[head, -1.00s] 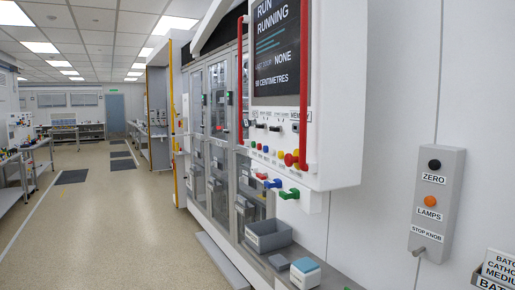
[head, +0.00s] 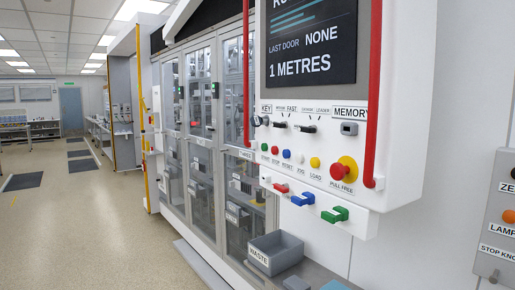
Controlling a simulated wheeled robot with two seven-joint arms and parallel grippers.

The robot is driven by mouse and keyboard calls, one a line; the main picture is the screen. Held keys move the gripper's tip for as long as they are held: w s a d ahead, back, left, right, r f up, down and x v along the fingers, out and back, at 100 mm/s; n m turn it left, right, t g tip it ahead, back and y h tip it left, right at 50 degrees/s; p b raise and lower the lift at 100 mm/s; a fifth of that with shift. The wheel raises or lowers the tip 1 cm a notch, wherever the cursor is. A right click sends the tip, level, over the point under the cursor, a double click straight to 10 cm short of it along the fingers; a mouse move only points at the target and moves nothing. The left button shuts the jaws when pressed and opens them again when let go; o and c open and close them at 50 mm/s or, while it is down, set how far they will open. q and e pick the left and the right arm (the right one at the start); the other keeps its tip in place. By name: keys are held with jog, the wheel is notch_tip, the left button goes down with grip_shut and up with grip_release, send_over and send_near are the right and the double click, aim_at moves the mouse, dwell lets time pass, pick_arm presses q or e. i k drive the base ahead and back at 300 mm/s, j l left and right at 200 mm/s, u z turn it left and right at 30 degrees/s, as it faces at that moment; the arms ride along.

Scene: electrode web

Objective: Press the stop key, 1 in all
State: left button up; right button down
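The control panel (head: 405,80) hangs at upper right, white with a dark screen (head: 312,45) reading "1 METRES" and "LAST DOOR NONE". Its lower face carries a row of small round keys. A red key (head: 275,149), which seems to be the stop key, sits between a green key (head: 265,147) and a blue key (head: 287,153); the small labels beneath are hard to read. A larger red mushroom button on yellow (head: 342,170), labelled "PULL FREE", is farther right. Neither gripper shows in the view.
Red guard bars (head: 373,95) flank the panel face. Coloured handles, including a green one (head: 335,214), stick out below. A grey waste bin (head: 276,254) stands on the ledge under it. A grey box (head: 495,225) labelled "STOP KNOB" is at right. Open floor (head: 90,225) lies left.

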aim_at(275, 149)
jog(key=i+j, duration=0.3)
jog(key=i+j+z, duration=0.1)
jog(key=i+j, duration=0.15)
jog(key=j, duration=0.2)
jog(key=i+j, duration=0.3)
jog(key=j+z, duration=0.05)
jog(key=j, duration=0.05)
